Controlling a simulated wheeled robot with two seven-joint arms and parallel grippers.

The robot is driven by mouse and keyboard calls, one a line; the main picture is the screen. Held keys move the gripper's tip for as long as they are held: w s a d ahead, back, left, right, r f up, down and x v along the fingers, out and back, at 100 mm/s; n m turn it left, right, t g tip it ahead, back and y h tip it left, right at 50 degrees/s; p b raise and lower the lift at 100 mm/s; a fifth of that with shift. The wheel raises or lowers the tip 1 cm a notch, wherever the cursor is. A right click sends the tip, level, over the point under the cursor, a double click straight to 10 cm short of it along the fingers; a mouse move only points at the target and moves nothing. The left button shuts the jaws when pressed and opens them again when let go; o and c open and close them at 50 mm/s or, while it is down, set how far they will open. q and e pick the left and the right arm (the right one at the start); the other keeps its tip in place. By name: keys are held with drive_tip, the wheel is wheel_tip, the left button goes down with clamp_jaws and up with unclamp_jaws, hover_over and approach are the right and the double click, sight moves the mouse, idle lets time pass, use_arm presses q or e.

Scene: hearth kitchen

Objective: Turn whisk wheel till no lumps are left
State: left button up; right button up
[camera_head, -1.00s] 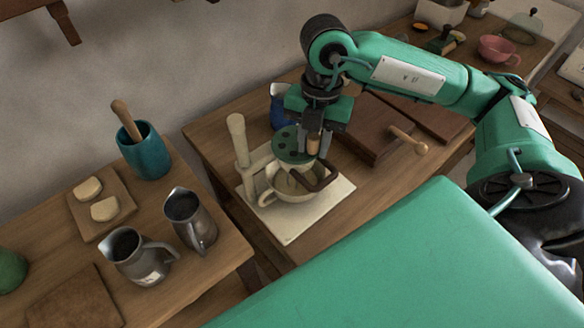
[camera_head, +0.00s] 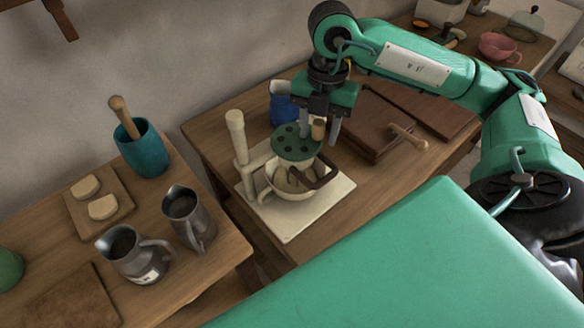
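The whisk wheel (camera_head: 292,150) is a green disc with dark holes on a cream stand (camera_head: 241,145) over a bowl (camera_head: 293,191). A wooden knob (camera_head: 318,128) stands up at the wheel's right side. My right gripper (camera_head: 320,136) points down at the knob with its fingers spread apart, one on each side, and a gap shows between knob and right finger. A pale mix shows in the bowl, partly hidden by the wheel and a dark brown curved bar (camera_head: 322,178); lumps cannot be made out clearly. My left gripper is out of view.
The stand sits on a pale board (camera_head: 290,227). A blue jug (camera_head: 282,108) stands behind, and a brown wooden box (camera_head: 372,142) with a wooden handle lies to the right. Two metal jugs (camera_head: 188,220) (camera_head: 134,256) and a teal pot (camera_head: 143,150) stand on the left table.

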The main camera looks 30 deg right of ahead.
wheel_tip(320, 180, up, 8)
drive_tip(key=p, duration=0.6)
idle(0.4)
